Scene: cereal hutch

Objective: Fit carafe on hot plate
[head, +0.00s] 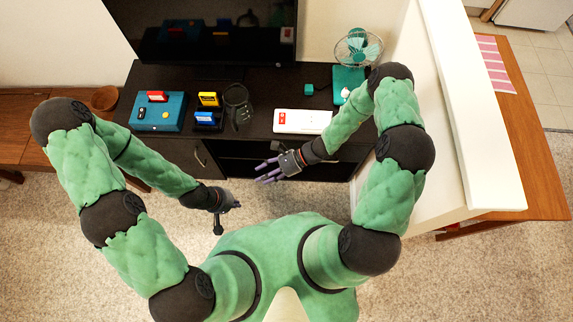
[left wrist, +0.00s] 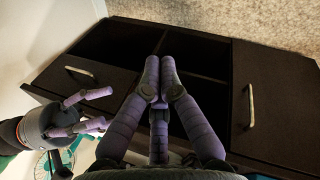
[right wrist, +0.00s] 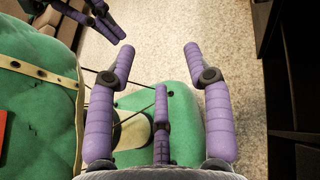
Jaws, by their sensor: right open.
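No carafe or hot plate can be clearly made out. A dark, see-through rounded thing (head: 237,100) stands on the dark cabinet in the head view; I cannot tell whether it is the carafe. My left gripper (head: 236,204) hangs low in front of the cabinet, apart from everything on it. In the left wrist view its fingertips (left wrist: 160,65) meet with nothing visible between them. My right gripper (head: 262,172) points left in front of the cabinet's edge. In the right wrist view its fingers (right wrist: 158,60) are wide apart and empty.
The cabinet top (head: 255,135) bears a teal box (head: 172,122), yellow (head: 208,99) and blue (head: 205,119) items, a white device (head: 300,123) and a fan (head: 357,47). A television (head: 200,40) stands behind. A white partition (head: 440,90) borders the right. Carpet lies in front.

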